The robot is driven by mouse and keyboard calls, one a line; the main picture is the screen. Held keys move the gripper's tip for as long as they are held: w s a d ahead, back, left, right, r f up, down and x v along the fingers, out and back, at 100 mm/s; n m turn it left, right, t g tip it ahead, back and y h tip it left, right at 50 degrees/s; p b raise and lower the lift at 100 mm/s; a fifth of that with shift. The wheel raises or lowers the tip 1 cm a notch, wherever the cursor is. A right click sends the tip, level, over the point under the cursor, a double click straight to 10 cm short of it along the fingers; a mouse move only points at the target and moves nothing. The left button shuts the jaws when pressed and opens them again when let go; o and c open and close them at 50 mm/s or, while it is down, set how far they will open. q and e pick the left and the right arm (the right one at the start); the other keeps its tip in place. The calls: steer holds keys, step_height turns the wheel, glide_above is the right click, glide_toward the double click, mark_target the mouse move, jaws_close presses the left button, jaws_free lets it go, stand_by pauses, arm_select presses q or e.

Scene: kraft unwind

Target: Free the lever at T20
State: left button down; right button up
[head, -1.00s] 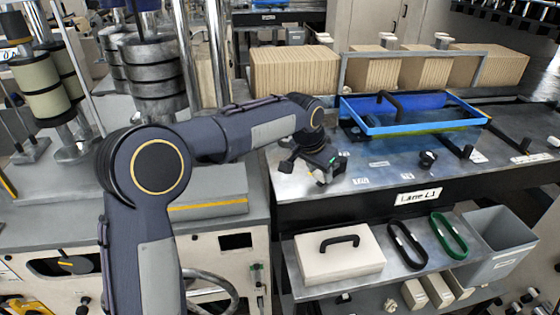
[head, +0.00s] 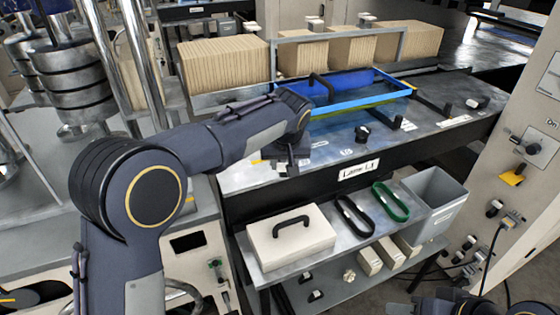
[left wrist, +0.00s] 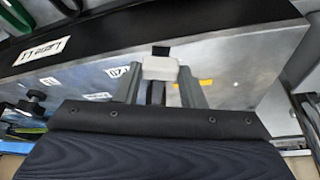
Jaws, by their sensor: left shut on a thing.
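My left gripper (head: 286,166) is at the left front part of the steel bench top (head: 240,178), low over it. In the left wrist view the gripper (left wrist: 160,88) is shut on a small pale block (left wrist: 160,68), which looks like a lever's knob. A dark stem shows between the fingers, and a short black piece lies just beyond the block. The lever's base is hidden. A small tag (left wrist: 118,72) lies beside the fingers, upside down and only partly legible. My right gripper's fingers are not in view; only dark arm parts show at the bottom right.
A blue-framed tray (head: 340,106) and a black knob (head: 362,134) are on the bench. Below, a shelf holds a cream case (head: 290,240), black and green belts (head: 390,202) and a grey bin (head: 435,200). A control panel (head: 520,150) stands at right.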

arm_select(q)
steer(key=shift+d, duration=0.1)
stand_by(0.3)
steer(key=c, duration=0.9)
jaws_free()
steer(key=v, duration=0.8)
steer(key=shift+b, duration=0.35)
steer(key=shift+w, duration=0.1)
